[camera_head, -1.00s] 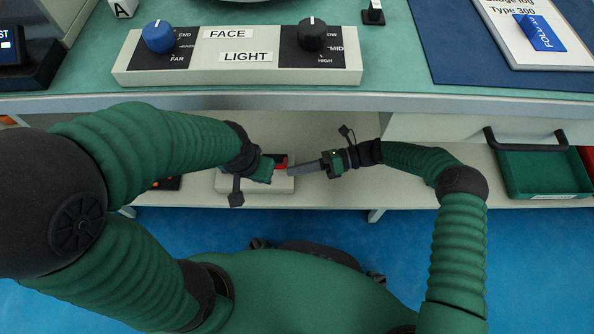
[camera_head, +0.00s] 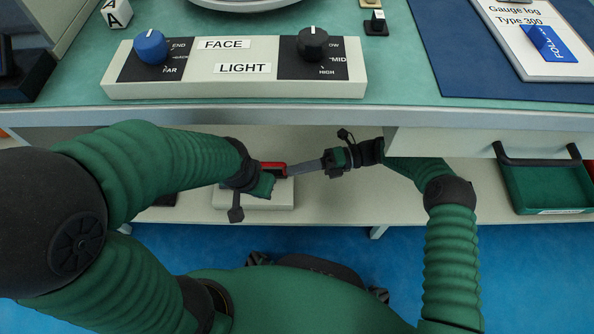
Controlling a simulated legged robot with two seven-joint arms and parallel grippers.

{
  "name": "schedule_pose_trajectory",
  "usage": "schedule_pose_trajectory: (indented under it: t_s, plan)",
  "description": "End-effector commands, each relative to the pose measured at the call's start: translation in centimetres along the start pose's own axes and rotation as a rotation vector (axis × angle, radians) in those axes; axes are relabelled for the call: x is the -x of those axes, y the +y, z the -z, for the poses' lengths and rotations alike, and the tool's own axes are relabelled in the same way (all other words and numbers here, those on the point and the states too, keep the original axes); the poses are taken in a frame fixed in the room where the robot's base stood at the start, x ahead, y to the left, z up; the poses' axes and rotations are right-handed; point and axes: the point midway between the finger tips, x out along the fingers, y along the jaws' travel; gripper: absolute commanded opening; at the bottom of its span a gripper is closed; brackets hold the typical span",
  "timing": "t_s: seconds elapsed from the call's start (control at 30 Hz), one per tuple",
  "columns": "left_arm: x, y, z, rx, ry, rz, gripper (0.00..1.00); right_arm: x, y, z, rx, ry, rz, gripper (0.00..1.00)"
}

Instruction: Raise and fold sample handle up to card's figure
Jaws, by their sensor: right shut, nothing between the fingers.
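A red bar-like part (camera_head: 273,167) shows between my two grippers, above a pale block (camera_head: 284,194) on the lower shelf. I cannot tell for sure that it is the sample handle. My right gripper (camera_head: 292,168) is shut, its grey fingers pointing left, with the tips at the red part's right end. I cannot tell whether they touch it. My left gripper (camera_head: 264,184) is beside the red part's lower left; its fingertips are hidden. A clipboard card (camera_head: 520,48) headed "Gauge log Type 300" lies at the upper right; no figure on it is readable.
A FACE/LIGHT control box (camera_head: 200,88) with a blue knob (camera_head: 151,47) and a black knob (camera_head: 312,44) stands on the bench above. The bench's front edge (camera_head: 300,117) overhangs the shelf. A green bin (camera_head: 548,186) is at the right.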

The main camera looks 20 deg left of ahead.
Motion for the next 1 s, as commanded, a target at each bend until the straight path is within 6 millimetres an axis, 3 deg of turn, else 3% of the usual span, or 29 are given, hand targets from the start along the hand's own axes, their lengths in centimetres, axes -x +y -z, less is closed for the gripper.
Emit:
schedule_pose_trajectory:
  t_s: [0.77, 0.87, 1.0]
  plan:
    - [0.0, 0.0, 0.0, 0.0, 0.0, 0.0, 0.0, 0.3, 0.1, -0.3, 0.004, -0.005, 0.001, 0.0]
    - [0.4, 0.0, 0.1, 0.0, 0.0, 0.0, 0.0, 1.4, 0.2, -0.4, 0.005, -0.007, 0.003, 0.0]
    - [1.1, 0.0, 0.3, 0.0, 0.0, 0.0, 0.0, 4.7, 0.1, -0.3, 0.004, -0.007, 0.003, 0.0]
